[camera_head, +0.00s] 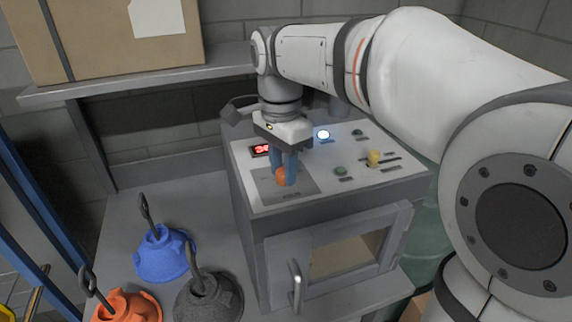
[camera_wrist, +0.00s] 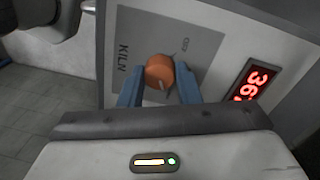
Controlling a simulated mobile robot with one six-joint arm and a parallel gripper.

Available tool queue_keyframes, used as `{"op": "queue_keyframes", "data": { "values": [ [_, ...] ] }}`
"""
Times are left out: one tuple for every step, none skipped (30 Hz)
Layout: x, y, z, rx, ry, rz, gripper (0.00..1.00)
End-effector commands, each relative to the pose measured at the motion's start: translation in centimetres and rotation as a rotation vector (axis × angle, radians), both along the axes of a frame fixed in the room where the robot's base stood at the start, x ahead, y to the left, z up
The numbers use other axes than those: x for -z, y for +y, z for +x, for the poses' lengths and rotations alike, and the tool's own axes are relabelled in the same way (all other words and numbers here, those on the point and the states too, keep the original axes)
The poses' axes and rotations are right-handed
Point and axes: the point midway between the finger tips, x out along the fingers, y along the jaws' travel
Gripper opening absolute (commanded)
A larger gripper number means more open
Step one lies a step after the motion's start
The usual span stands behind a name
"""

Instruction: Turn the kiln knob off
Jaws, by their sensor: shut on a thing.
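The orange kiln knob (camera_head: 281,176) is on the grey KILN plate on top of the kiln (camera_head: 247,215). My gripper (camera_head: 286,171) points down at the panel, its two blue fingers shut on the knob. In the wrist view the knob (camera_wrist: 158,70) sits between the fingertips, one on each side. A pale mark on the knob faces the lower edge of the picture, while the small OFF label (camera_wrist: 187,45) is to the knob's upper right. The red display (camera_wrist: 251,83) is lit, its number partly cut off.
A lit round lamp (camera_head: 323,134), a green button (camera_head: 340,171) and a yellow slider (camera_head: 374,158) share the panel. Blue (camera_head: 162,255), orange (camera_head: 127,306) and dark grey (camera_head: 208,300) hooked hoods stand left of the kiln. A cardboard box (camera_head: 100,45) sits on the shelf.

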Motion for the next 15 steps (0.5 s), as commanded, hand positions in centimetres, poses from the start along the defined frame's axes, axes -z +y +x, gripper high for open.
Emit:
{"op": "queue_keyframes", "data": {
  "values": [
    [-0.06, 0.04, 0.05, 0.000, -0.002, 0.001, 0.15],
    [-0.06, 0.04, 0.05, 0.000, -0.002, 0.002, 0.12],
    [-0.07, 0.05, 0.05, -0.001, -0.002, 0.002, 0.09],
    [-0.07, 0.05, 0.05, -0.001, -0.002, 0.002, 0.07],
    [-0.08, -0.58, 0.00, -0.001, -0.003, 0.001, 0.07],
    [-0.07, -0.35, 0.04, -0.003, -0.002, 0.000, 0.07],
    [-0.07, -0.27, 0.05, -0.003, -0.002, 0.000, 0.07],
    [-0.07, -0.21, 0.06, -0.005, -0.003, 0.001, 0.07],
    [-0.08, -0.15, 0.08, -0.008, -0.003, 0.000, 0.07],
    [-0.08, -0.13, 0.08, -0.012, -0.003, 0.001, 0.07],
    [-0.09, -0.10, 0.08, -0.018, -0.003, 0.001, 0.07],
    [-0.10, -0.08, 0.08, -0.028, -0.003, 0.000, 0.07],
    [-0.11, -0.07, 0.08, -0.039, -0.003, 0.001, 0.07],
    [-0.11, -0.05, 0.08, -0.050, -0.003, 0.001, 0.07],
    [-0.12, -0.05, 0.08, -0.067, -0.003, 0.001, 0.07]
  ]
}}
